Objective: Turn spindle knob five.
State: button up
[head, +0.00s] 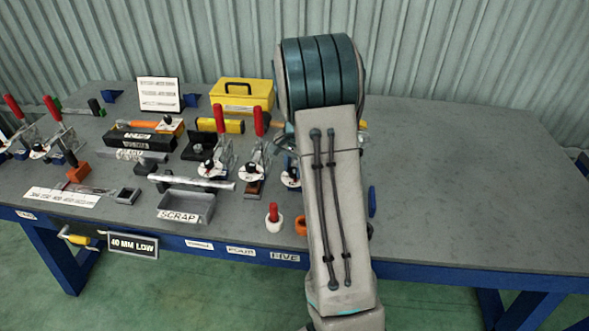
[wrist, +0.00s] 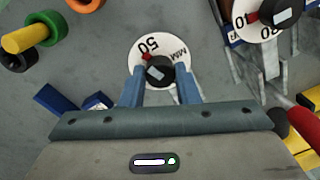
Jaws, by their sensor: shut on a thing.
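In the wrist view, a round white dial (wrist: 141,47) marked "50" and "MM" has a black knob (wrist: 160,71) at its centre, with a red mark beside it. My gripper (wrist: 160,76) has its two blue fingers on either side of this knob and is shut on it. In the head view my arm covers the gripper and this knob. A label reading "FIVE" (head: 285,257) is on the table's front edge.
Clamps with red handles (head: 258,121) and a scrap tray (head: 205,203) are left of my arm. The table's right side (head: 480,180) is clear.

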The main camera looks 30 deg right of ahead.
jog(key=shift+m, duration=1.9)
jog(key=o, duration=1)
jog(key=shift+s, duration=0.1)
jog(key=shift+c, duration=0.2)
notch_tip(320, 180, up, 14)
jog(key=s, duration=0.1)
jog(key=shift+b, duration=0.45)
jog(key=shift+d+f, duration=0.1)
jog(key=shift+f, duration=0.05)
